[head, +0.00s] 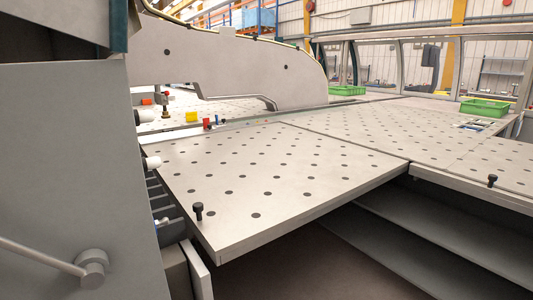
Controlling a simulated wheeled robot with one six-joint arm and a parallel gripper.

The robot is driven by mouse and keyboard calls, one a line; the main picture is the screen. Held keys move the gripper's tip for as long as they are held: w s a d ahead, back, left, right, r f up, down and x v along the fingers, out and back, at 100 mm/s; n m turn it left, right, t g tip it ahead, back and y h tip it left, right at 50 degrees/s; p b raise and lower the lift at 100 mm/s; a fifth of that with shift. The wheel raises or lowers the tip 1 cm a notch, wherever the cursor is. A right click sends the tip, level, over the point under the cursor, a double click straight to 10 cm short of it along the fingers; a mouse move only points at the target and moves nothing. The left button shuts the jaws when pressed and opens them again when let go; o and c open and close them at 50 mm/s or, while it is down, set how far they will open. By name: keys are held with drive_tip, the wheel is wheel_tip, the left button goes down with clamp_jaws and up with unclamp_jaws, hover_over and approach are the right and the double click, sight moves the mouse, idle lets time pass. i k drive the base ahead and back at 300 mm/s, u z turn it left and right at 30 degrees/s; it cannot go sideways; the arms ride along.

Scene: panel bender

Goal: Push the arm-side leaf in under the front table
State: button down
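A grey perforated leaf (270,179) fills the middle of the head view, with an upright black knob (198,211) at its near left corner. Its near edge is exposed, with dark open space below. A second perforated panel (493,161) at the right carries another black knob (492,181). The perforated front table surface (375,123) continues behind them, with a seam between it and the middle leaf. The picture alone does not tell which leaf is the arm-side one; the middle one stands out in the open. My gripper is not in view.
A large grey housing (75,170) with a bar handle (45,258) blocks the left. Grey shelves (430,240) lie under the table at right. Green crates (485,108) and small coloured parts (192,117) sit farther back. The big machine beam (240,65) spans behind.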

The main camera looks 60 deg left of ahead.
sight(238, 191)
drive_tip(key=u, duration=0.25)
drive_tip(key=i, duration=1.55)
drive_tip(key=u, duration=1.3)
drive_tip(key=i, duration=0.9)
drive_tip(key=u, duration=1.25)
drive_tip(key=i, duration=0.3)
drive_tip(key=u, duration=0.2)
drive_tip(key=k, duration=0.55)
drive_tip(key=u, duration=0.8)
drive_tip(key=i, duration=0.6)
drive_tip(key=z, duration=0.7)
